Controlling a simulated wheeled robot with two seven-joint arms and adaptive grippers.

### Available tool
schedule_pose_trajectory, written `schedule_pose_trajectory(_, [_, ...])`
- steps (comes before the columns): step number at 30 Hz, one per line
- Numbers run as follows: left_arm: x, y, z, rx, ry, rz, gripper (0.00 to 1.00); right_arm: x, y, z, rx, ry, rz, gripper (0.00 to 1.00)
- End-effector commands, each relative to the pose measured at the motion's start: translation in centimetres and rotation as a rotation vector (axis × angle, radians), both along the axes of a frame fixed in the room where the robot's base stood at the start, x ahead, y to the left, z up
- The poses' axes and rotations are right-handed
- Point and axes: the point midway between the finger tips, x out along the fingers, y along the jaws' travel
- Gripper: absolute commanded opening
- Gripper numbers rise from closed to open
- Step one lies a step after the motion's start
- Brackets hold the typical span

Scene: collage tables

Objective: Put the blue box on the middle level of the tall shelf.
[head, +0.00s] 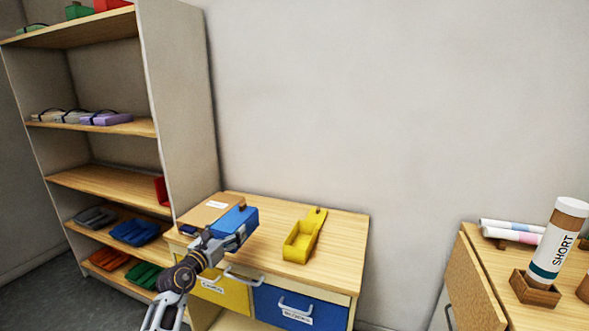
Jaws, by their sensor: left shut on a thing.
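The blue box (236,219) is over the left part of the low wooden cabinet's top; I cannot tell whether it rests there or is slightly raised. My left gripper (207,240) comes up from below and is shut on the near left end of the box, hiding part of it. The tall shelf (182,95) stands at the left. Its middle level (110,183) is mostly bare, with a red thing (161,190) at its right end. My right gripper is not in view.
A yellow open box (300,243) stands on the low cabinet (345,232), right of the blue box. Bundled packets (105,119) lie on the level above the middle one; blue (134,232) and grey cloths lie below. A right-hand table (498,289) holds a labelled tube (558,240).

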Motion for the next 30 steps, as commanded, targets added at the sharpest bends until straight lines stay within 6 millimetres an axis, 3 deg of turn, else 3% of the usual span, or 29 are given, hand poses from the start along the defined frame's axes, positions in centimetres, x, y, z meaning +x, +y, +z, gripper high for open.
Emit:
schedule_pose_trajectory(15, [-1.3,0.0,-1.0,-0.002,-0.002,0.019,0.51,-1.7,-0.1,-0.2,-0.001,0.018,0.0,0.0])
schedule_pose_trajectory(22, [-2.2,0.0,-1.7,-0.001,-0.001,0.032,0.51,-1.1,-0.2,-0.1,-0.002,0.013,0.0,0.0])
schedule_pose_trajectory(30, [-4.8,0.0,-4.0,-0.002,0.002,0.069,0.51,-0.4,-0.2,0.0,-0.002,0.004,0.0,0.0])
